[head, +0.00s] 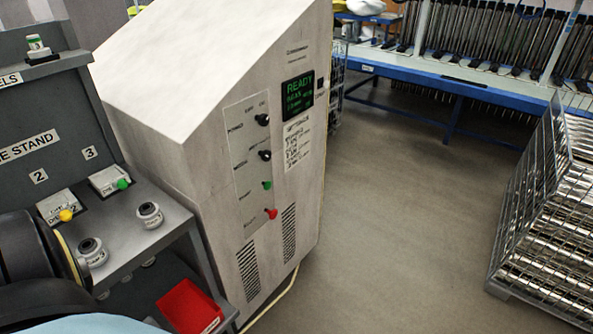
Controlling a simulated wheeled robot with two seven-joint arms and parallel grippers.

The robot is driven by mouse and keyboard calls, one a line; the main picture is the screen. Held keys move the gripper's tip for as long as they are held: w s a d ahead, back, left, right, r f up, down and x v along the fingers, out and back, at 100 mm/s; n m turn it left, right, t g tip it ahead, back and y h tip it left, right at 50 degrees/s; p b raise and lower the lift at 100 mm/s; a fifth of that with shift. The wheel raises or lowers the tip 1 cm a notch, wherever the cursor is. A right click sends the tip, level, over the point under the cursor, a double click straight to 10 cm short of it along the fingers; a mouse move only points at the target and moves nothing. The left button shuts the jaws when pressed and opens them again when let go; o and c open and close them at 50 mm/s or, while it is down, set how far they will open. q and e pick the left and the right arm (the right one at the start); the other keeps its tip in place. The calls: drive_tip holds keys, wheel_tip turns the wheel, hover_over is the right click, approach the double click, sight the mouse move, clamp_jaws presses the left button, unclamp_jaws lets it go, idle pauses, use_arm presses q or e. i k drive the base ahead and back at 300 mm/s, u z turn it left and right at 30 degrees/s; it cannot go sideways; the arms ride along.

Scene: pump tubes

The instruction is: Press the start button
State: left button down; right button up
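A tall pale grey machine cabinet (160,80) stands left of centre in the head view, with a control panel on its right-hand face. A small green button (267,185) sits on the panel, and its label is too small to read surely. A red button (271,213) is just below it. Two black knobs, an upper one (262,120) and a lower one (265,155), are above it. A dark display (298,93) shows green text beginning "READY". Nothing touches the green button. Neither of my grippers is in view.
A grey stand (165,212) with small fittings is at the left, beside the cabinet. A red bin (190,307) sits low on it. A wire crate of metal tubes (550,215) stands at the right. A blue-framed rack (425,82) is behind. The floor between is clear.

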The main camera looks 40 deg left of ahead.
sight(267, 184)
drive_tip(key=u, duration=0.65)
drive_tip(key=i, duration=1)
drive_tip(key=u, duration=0.65)
